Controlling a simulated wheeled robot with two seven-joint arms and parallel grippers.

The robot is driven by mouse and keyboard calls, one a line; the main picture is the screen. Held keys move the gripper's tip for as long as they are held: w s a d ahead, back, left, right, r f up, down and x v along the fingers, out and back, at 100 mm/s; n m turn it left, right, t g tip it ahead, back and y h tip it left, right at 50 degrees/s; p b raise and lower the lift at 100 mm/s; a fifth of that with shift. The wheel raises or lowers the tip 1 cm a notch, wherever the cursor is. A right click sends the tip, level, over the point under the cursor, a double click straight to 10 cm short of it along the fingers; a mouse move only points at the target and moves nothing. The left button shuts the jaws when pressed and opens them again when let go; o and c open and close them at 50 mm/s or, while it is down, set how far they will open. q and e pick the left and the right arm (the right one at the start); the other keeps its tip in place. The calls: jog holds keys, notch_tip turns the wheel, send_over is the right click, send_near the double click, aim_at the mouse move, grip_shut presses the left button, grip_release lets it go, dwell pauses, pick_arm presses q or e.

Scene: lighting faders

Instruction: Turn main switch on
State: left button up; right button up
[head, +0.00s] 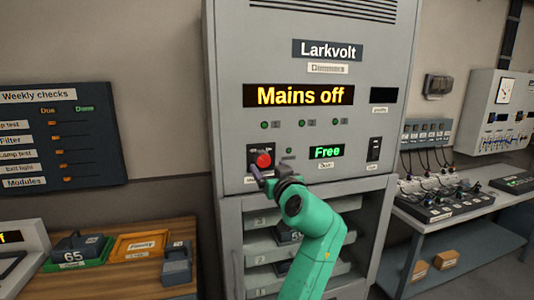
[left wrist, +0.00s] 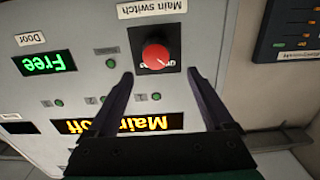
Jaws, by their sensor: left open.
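The main switch is a red rotary knob (head: 264,159) on a dark square plate, on the front of the grey Larkvolt cabinet (head: 230,90). The cabinet's display (head: 298,95) reads "Mains off". My left gripper (head: 262,174) is at the cabinet front, just below the knob in the head view. In the left wrist view, which is upside down, its fingers (left wrist: 160,74) are spread open and the red knob (left wrist: 155,56) lies beyond and between the tips. The fingers seem not to touch the knob. A label by it reads "Main switch". My right gripper is not in view.
A "Free" door display (head: 327,152) and a black rocker (head: 374,149) sit right of the knob. Open shelves (head: 265,245) with modules lie below. A wooden bench (head: 135,280) stands left, and a side table (head: 470,225) with fader equipment stands right.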

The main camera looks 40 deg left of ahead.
aim_at(264, 160)
pick_arm(q)
jog(key=p+x, duration=0.1)
jog(key=x, duration=0.2)
jog(key=p+x, duration=0.1)
jog(key=x, duration=0.2)
jog(key=shift+w+d, duration=0.25)
jog(key=shift+w, duration=0.1)
jog(key=shift+a+f, duration=0.1)
jog(key=shift+a, duration=0.3)
jog(key=shift+d, duration=0.1)
grip_shut()
